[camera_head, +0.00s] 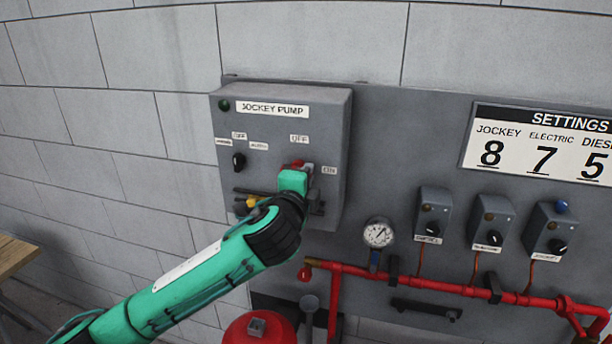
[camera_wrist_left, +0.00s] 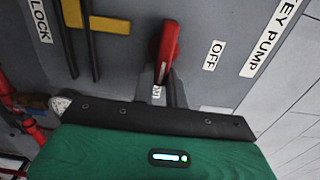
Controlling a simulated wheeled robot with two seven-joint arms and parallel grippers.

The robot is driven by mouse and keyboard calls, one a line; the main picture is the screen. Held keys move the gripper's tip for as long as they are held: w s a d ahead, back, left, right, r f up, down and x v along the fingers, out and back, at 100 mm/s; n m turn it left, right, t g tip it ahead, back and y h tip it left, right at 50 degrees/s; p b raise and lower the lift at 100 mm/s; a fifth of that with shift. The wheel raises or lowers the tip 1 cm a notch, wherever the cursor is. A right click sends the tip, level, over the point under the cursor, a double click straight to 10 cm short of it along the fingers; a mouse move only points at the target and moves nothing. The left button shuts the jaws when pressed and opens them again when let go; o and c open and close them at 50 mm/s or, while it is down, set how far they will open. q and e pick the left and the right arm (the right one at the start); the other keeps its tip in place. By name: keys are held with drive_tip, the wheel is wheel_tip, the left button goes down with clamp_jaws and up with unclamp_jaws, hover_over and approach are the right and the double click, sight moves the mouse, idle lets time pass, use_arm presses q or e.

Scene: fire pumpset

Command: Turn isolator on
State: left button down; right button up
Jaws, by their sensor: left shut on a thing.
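The isolator is a red rotary handle (camera_head: 297,164) on the grey jockey pump box (camera_head: 330,120). An OFF label (camera_head: 299,139) sits above it and an ON label (camera_head: 329,170) to its right. My left gripper (camera_head: 306,183) is at the handle and hides much of it. In the left wrist view the red handle (camera_wrist_left: 168,48) stands out from the panel beside the OFF label (camera_wrist_left: 213,55). The left fingers (camera_wrist_left: 166,88) are shut on its near end. A small label is partly hidden between them. My right gripper is not in view.
A black selector knob (camera_head: 239,162) and a green lamp (camera_head: 224,104) are on the same box. A pressure gauge (camera_head: 378,234), several small switch boxes (camera_head: 433,212) and red pipes (camera_head: 440,284) are to the right and below. The block wall at left is bare.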

use_arm(q)
drive_tip(key=shift+f, duration=0.1)
drive_tip(key=c, duration=1.4)
unclamp_jaws()
drive_tip(key=shift+c, duration=0.2)
drive_tip(key=b+v, duration=0.6)
drive_tip(key=v, duration=0.8)
drive_tip(key=shift+w, duration=0.1)
